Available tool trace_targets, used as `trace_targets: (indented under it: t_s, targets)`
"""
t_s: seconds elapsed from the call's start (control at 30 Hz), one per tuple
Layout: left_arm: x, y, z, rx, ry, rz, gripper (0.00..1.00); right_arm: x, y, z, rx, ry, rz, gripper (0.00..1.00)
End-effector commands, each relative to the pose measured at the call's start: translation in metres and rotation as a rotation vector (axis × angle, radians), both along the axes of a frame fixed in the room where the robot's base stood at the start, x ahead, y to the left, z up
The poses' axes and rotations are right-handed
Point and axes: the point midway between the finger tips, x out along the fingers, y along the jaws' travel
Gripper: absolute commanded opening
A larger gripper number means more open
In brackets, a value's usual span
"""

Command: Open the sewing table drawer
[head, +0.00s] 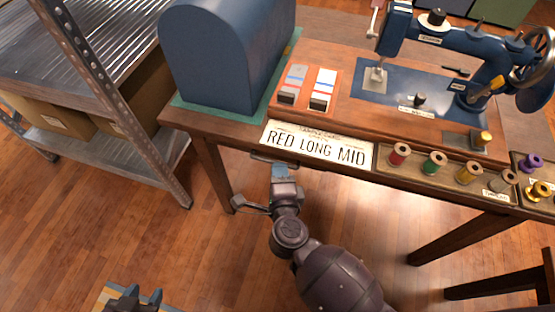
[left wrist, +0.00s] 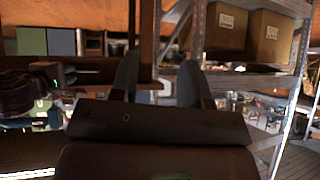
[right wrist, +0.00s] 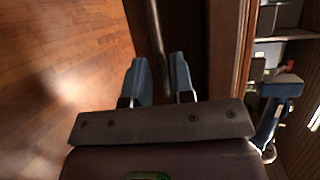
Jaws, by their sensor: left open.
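The wooden sewing table (head: 200,122) stands across the head view. Its drawer front is mostly hidden under the tabletop edge and the hanging sign. A thin metal drawer handle (head: 262,158) shows just below the front edge, and as a bar (right wrist: 155,30) in the right wrist view. My right gripper (head: 282,170) is at this handle, below the sign. Its blue fingertips (right wrist: 160,75) are close together with the bar between them. I see no drawer gap. My left gripper (head: 136,296) is open and empty, low at the lower left, away from the table; its fingers also show in the left wrist view (left wrist: 158,80).
A metal shelf (head: 130,110) with cardboard boxes stands left of the table. A licence plate sign (head: 318,146) hangs at the table's front edge. A blue sewing machine (head: 450,55), its blue cover (head: 215,60) and thread spools (head: 398,154) sit on top.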

Motion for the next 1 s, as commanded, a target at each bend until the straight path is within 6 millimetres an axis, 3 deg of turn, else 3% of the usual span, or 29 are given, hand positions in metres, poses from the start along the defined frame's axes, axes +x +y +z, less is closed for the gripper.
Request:
trace_targets:
  t_s: [0.3, 0.7, 0.87, 1.0]
  targets:
    - [0.006, -0.002, 0.0, 0.014, -0.014, -0.02, 0.43, 0.033, 0.002, -0.008, -0.001, 0.002, -0.001, 0.22]
    - [0.013, -0.004, 0.005, 0.015, -0.033, -0.026, 0.43, 0.038, 0.003, -0.007, 0.0, 0.0, -0.001, 0.22]
    - [0.011, -0.003, 0.003, 0.016, -0.027, -0.025, 0.43, 0.038, 0.003, -0.007, 0.0, 0.0, -0.001, 0.0]
    - [0.007, -0.002, 0.001, 0.017, -0.018, -0.023, 0.43, 0.038, 0.003, -0.007, 0.0, 0.0, -0.001, 0.0]
